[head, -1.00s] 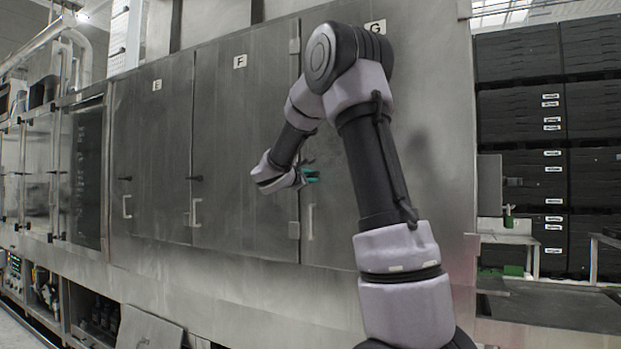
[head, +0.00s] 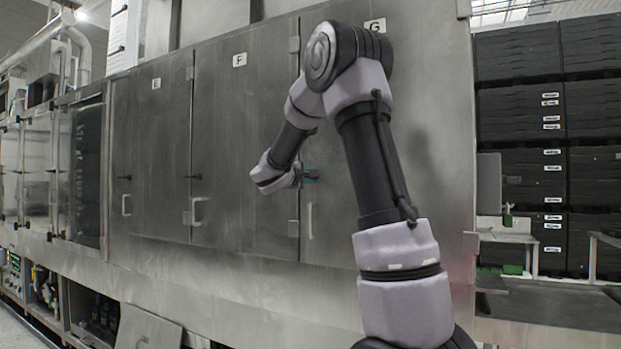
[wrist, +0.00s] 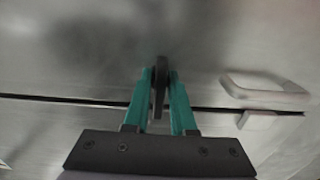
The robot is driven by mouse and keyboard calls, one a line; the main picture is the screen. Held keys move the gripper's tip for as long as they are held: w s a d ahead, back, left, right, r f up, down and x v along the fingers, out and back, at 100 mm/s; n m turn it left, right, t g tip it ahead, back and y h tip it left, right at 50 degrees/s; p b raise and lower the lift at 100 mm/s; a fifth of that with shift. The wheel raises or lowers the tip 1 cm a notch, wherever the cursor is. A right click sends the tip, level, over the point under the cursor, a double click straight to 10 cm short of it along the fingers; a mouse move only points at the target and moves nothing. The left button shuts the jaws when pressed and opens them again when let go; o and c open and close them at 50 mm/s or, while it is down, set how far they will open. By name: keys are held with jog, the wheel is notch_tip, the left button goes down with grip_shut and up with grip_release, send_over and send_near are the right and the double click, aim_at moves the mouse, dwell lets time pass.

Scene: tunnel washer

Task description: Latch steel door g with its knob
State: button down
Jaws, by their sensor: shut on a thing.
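Steel door g (head: 335,225) is a flat grey panel under the label G, partly hidden behind my arm. It looks flush with the panel beside it; a thin dark seam runs along its edge in the wrist view. Its pale bar handle (wrist: 265,88) stands to the right there, beside the seam. The dark knob (wrist: 159,92) is a narrow bar seen almost edge-on, upright in the wrist picture and overlapping the seam. My gripper (wrist: 161,78) has its two teal fingers shut on the knob, one on each side. In the head view my gripper (head: 309,175) is at door g's left edge.
Doors F (head: 240,150) and E (head: 155,150) stand to the left, with similar handles and dark knobs. Stacked black crates (head: 525,120) and a low metal table (head: 560,305) are at the right. A loose panel (head: 148,328) leans at the lower left.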

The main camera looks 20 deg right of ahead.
dwell(0.3)
jog(key=c, duration=0.9)
grip_release()
jog(key=shift+a, duration=0.1)
jog(key=v, duration=1)
jog(key=shift+s+a, duration=0.2)
jog(key=shift+s, duration=0.05)
